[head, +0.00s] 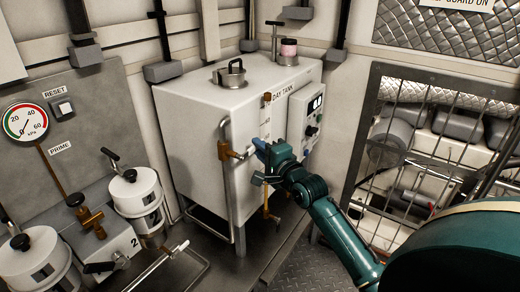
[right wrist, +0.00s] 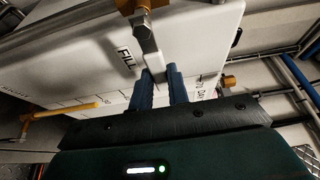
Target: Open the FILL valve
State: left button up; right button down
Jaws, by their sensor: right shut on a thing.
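The FILL valve is a brass fitting (head: 225,150) on the front of the white day tank (head: 194,110) in the head view. Its grey lever (right wrist: 151,48) shows in the right wrist view below the brass body (right wrist: 135,6), beside the black FILL label (right wrist: 125,60) on the tank. My right gripper (head: 262,149) has its blue fingers (right wrist: 161,88) shut on the lever's end, partly hiding it. My left gripper is in neither view.
A brass sight-gauge fitting (head: 268,98) and a control box (head: 305,115) are on the tank's right. A pressure gauge (head: 25,122) and white canisters (head: 135,190) stand left. A barred guard (head: 420,150) is at right.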

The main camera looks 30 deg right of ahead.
jog(key=shift+r+n, duration=0.1)
jog(key=shift+n, duration=0.2)
jog(key=s+a+r+n+t+y+b, duration=0.1)
jog(key=n+y, duration=0.3)
jog(key=n, duration=0.7)
jog(key=s+a+r+n+t+y+b, duration=0.1)
jog(key=a+r+n+y, duration=0.3)
jog(key=n, duration=0.8)
jog(key=shift+s+a+r+y, duration=0.15)
jog(key=shift+a+r+y, duration=0.1)
jog(key=shift+y, duration=0.35)
jog(key=shift+a, duration=0.2)
jog(key=c, duration=1.3)
grip_release()
jog(key=shift+c, duration=0.2)
